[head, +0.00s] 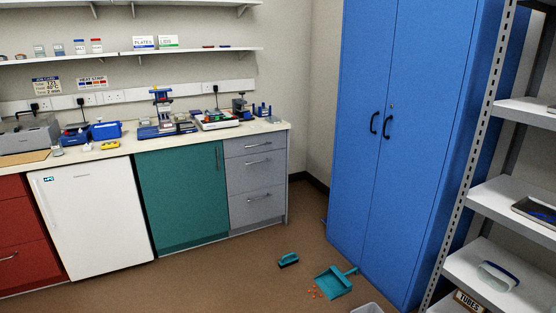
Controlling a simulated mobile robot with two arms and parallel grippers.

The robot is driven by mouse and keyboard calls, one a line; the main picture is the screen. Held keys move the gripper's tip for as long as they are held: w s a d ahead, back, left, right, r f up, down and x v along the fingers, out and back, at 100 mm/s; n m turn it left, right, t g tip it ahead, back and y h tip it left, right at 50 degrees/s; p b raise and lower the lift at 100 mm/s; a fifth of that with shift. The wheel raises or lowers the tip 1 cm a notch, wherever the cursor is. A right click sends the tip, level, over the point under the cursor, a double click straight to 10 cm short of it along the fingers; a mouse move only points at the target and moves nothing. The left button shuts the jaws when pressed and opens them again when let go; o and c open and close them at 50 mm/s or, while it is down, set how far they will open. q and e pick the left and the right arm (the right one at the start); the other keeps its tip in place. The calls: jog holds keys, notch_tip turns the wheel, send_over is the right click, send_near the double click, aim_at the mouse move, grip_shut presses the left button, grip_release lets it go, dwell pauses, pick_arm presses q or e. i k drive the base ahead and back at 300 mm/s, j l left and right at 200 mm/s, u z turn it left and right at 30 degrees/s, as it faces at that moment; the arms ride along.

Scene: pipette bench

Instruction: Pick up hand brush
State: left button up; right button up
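The hand brush (288,260) lies on the brown floor in front of the grey drawers. It has a teal top with a dark lower part that looks like bristles. A teal dustpan (334,282) lies on the floor to its right, with its handle pointing toward the blue cabinet. Small orange bits (315,291) are scattered by the dustpan's left edge. Neither of my grippers shows in the head view.
A tall blue cabinet (400,130) with shut doors stands behind the dustpan. A pale bin (367,308) shows at the bottom edge. A metal shelf rack (480,205) stands at the right. Counter units (190,200) line the left wall. The floor (225,280) left of the brush is clear.

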aim_at(283, 263)
jog(key=i, duration=2.5)
